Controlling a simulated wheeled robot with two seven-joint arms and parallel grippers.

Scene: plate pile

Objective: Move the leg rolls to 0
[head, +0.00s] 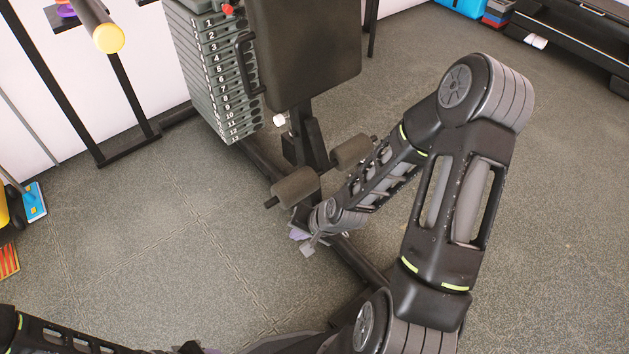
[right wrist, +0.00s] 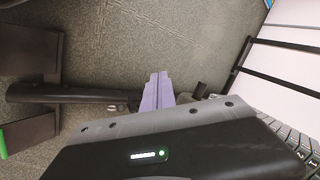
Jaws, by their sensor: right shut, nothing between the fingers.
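The leg rolls are two dark foam cylinders on a crossbar low on the weight machine. The left roll (head: 296,187) and the right roll (head: 352,151) flank the machine's upright post. My right gripper (head: 300,238) is just below and in front of the left roll, above the floor frame. Its purple fingers (right wrist: 157,92) are closed together with nothing between them in the right wrist view. My wrist partly covers the area under the rolls, so contact with the left roll cannot be told. Part of my left arm shows at the bottom left; its gripper is out of view.
The machine's seat pad (head: 303,45) and numbered weight stack (head: 215,75) stand behind the rolls. A dark floor beam (head: 362,262) runs under my right arm. A black rack (head: 128,95) stands at the left. The floor left of the machine is clear.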

